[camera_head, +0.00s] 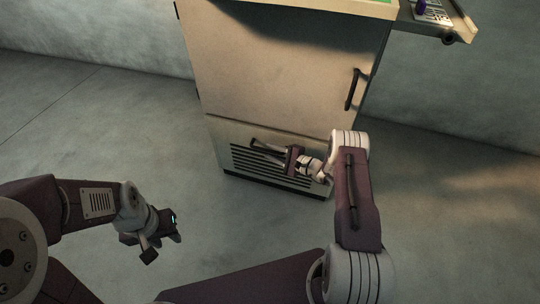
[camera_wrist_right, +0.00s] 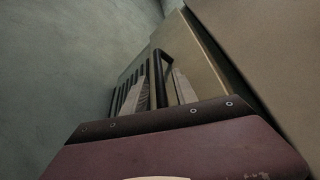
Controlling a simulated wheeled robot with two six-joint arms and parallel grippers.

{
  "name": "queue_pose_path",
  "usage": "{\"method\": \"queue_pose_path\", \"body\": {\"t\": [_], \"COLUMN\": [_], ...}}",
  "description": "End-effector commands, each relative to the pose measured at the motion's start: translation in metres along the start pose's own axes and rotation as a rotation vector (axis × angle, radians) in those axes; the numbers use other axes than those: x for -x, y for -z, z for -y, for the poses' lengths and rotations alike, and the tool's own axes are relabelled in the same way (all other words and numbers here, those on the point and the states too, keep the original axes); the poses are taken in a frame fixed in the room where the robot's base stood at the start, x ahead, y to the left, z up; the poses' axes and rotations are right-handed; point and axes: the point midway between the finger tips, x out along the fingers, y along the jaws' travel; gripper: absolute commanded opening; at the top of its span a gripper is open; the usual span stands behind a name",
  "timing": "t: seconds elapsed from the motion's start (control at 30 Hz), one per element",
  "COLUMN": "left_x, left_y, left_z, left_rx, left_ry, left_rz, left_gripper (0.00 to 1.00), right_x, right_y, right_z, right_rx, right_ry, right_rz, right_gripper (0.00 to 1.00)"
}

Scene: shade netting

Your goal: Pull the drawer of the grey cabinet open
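The cabinet (camera_head: 285,65), pale grey-beige in this light, stands at the centre of the head view. Its low front panel (camera_head: 225,131), with dark slots, looks flush with the body. My right gripper (camera_head: 256,146) is in front of this panel, its fingers pointing left. In the right wrist view its two pale fingers (camera_wrist_right: 163,82) are apart, with a black bar handle (camera_wrist_right: 163,58) showing between and beyond them. I cannot tell whether they touch it. My left gripper (camera_head: 166,246) is open and empty above the floor at lower left, away from the cabinet.
The upper door has a dark upright handle (camera_head: 353,89) on its right side. A side shelf (camera_head: 440,30) with small items juts out at the top right. The floor (camera_head: 90,130) left of the cabinet is clear, and a wall (camera_head: 90,45) runs behind.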

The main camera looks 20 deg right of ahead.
Motion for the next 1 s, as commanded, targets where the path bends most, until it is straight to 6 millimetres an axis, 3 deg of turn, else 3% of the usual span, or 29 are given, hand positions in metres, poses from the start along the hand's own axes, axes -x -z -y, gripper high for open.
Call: {"method": "queue_pose_path", "body": {"t": [0.1,0.37,0.5,1.0], "left_x": [-0.0068,-0.006,-0.0059,-0.006], "left_y": [-0.0008,-0.0006,-0.0006,-0.0006], "left_z": [0.0001,0.0001,0.0001,0.0001], "left_rx": [0.0,0.0,0.0,0.0], "left_ry": [0.0,0.0,0.0,0.0], "left_rz": [0.0,0.0,0.0,0.0], "left_gripper": [0.36,0.36,0.36,0.36], "right_x": [-0.0109,-0.0126,-0.0125,-0.0123], "right_y": [0.0003,-0.0004,-0.0004,-0.0004], "right_z": [-0.0009,0.0008,0.0006,0.0003], "right_rx": [0.0,-0.001,-0.001,-0.002], "right_ry": [0.001,0.001,0.0,0.0], "right_rz": [0.001,0.0,0.0,0.0], "right_gripper": [0.34,0.34,0.0,0.0]}}
